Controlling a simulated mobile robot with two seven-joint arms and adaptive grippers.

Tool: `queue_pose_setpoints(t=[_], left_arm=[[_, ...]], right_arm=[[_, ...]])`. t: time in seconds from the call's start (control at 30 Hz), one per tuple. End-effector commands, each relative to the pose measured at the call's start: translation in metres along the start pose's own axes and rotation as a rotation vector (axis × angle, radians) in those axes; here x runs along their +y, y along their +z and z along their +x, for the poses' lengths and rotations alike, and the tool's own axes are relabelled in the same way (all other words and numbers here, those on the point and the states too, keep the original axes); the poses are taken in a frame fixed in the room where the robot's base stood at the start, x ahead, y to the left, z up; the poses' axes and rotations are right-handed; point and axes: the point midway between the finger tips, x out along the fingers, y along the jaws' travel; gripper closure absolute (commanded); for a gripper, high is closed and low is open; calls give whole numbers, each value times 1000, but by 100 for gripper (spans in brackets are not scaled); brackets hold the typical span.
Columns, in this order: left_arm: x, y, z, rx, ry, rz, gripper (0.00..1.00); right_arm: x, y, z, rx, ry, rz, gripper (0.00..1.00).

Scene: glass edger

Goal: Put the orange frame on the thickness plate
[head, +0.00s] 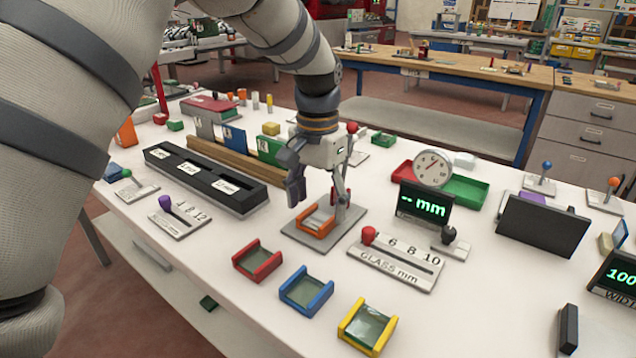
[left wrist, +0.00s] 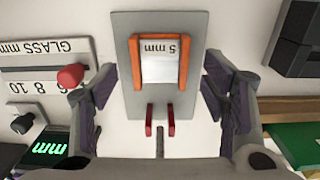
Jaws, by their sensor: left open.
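The orange frame (head: 316,222) rests on the grey thickness plate (head: 346,223), between my left gripper's fingers. In the left wrist view the orange frame (left wrist: 135,62) holds a pale piece marked 5 mm and lies on the thickness plate (left wrist: 195,30). Two red posts (left wrist: 160,125) stand at the plate's near edge in that view. My left gripper (head: 319,196) is open just above the frame. In the left wrist view its fingers (left wrist: 160,90) are spread on both sides of the plate, apart from the frame. My right gripper is not in view.
A display (head: 425,206) reads "-- mm" beside a dial gauge (head: 433,168). A glass mm slider panel (head: 395,262) lies right of the plate. Red (head: 258,262), blue (head: 306,291) and yellow (head: 367,327) frames stand in front. A black rack (head: 205,180) is at left.

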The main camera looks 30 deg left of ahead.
Motion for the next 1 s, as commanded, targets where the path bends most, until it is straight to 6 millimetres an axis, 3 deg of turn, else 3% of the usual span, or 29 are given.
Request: queue_pose_setpoints(t=[0.2,0.4,1.0], left_arm=[[0,-1,-60,4,-1,0,32],[0,-1,-94,0,-1,0,32],[0,0,-101,0,-1,0,32]], right_arm=[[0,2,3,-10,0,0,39],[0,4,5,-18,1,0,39],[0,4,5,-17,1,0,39]])
